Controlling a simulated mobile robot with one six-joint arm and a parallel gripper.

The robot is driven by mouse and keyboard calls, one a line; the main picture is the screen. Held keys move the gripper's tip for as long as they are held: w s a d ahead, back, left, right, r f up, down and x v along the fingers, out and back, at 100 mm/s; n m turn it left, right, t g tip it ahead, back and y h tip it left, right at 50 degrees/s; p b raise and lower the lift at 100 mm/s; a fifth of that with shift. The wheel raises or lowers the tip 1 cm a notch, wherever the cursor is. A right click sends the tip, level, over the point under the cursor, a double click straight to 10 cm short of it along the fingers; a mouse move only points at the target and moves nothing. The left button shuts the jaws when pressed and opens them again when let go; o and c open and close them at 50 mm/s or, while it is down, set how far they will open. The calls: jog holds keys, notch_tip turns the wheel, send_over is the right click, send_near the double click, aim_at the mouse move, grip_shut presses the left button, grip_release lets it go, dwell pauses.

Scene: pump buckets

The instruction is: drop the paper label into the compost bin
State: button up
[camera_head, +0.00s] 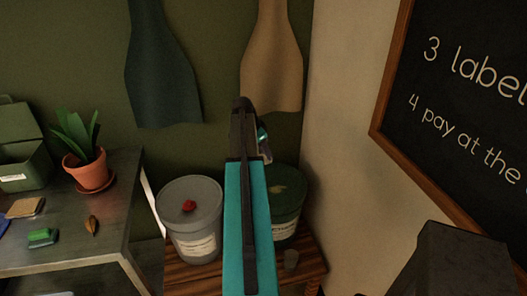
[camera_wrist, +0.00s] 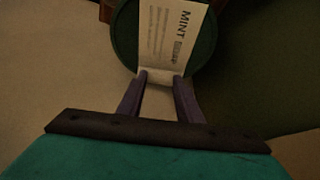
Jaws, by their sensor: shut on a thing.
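In the wrist view the paper label (camera_wrist: 172,35) is cream with the word MINT and smaller print. My gripper (camera_wrist: 161,77) is shut on its near end. The label stretches out over the round dark green bin (camera_wrist: 123,38), whose rim shows around it. In the head view the green bin (camera_head: 288,219) stands on a wooden stand, partly behind my arm. A pale patch shows at its opening; I cannot tell whether it is the held label or something inside. The bin's own label is too small to read.
A grey bucket (camera_head: 193,240) with a red thing (camera_head: 189,206) at its top stands left of the green bin. A metal table (camera_head: 110,215) with a potted plant (camera_head: 82,160) is at left.

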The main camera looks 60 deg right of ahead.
jog(key=w+a+r+n+t+b, duration=0.15)
jog(key=w+a+n, duration=0.45)
jog(key=w+a, duration=0.85)
jog(key=w+a+r+n+t+b, duration=0.1)
jog(key=w+a+r+n+t, duration=0.35)
jog(key=w+a, duration=1)
jog(key=w+a+r+n+y+b, duration=0.1)
jog(key=a+n, duration=0.4)
jog(key=a, duration=0.8)
jog(key=w+a+r+n+y, duration=0.1)
jog(key=w+a+n, duration=0.2)
jog(key=a, duration=1)
jog(key=w+a+r+n+t+y+b, duration=0.1)
jog(key=a+n, duration=0.6)
jog(key=a, duration=0.7)
jog(key=shift+w+y+b, duration=0.3)
jog(key=shift+w, duration=0.15)
